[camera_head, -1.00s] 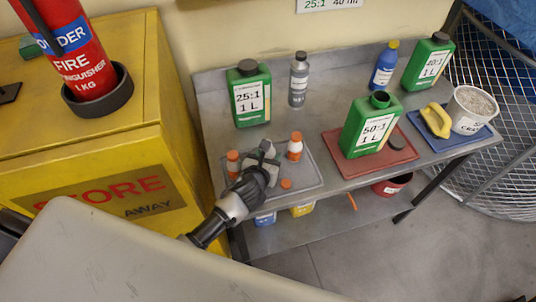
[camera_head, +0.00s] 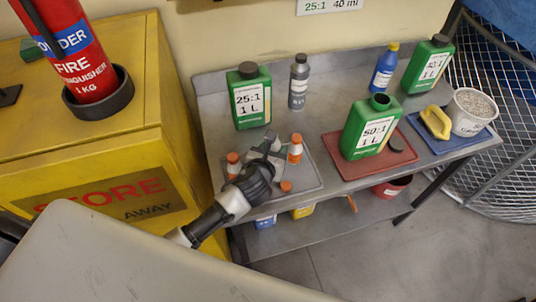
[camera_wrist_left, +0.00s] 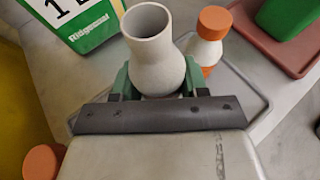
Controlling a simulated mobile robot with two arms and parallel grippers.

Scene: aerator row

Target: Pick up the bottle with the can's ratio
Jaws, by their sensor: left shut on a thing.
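My left gripper (camera_head: 264,152) is over the grey tray on the bench. In the left wrist view it is shut on a pale grey, open-mouthed bottle (camera_wrist_left: 155,55), with a green finger on each side. My gripper mostly hides this bottle in the head view, and no ratio on it can be read. Small white bottles with orange caps stand to the right (camera_head: 295,152) and left (camera_head: 233,168) of the gripper. A green can marked 25:1 (camera_head: 249,97) stands behind the tray. A green can marked 50:1 (camera_head: 369,128) stands on a red tray. My right gripper is not in view.
An orange cap (camera_head: 286,186) lies on the grey tray (camera_head: 312,180). A grey bottle (camera_head: 298,83), a blue bottle (camera_head: 384,68) and another green can (camera_head: 428,65) stand behind. A blue tray (camera_head: 481,139) holds a tub. A yellow cabinet (camera_head: 90,140) stands left.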

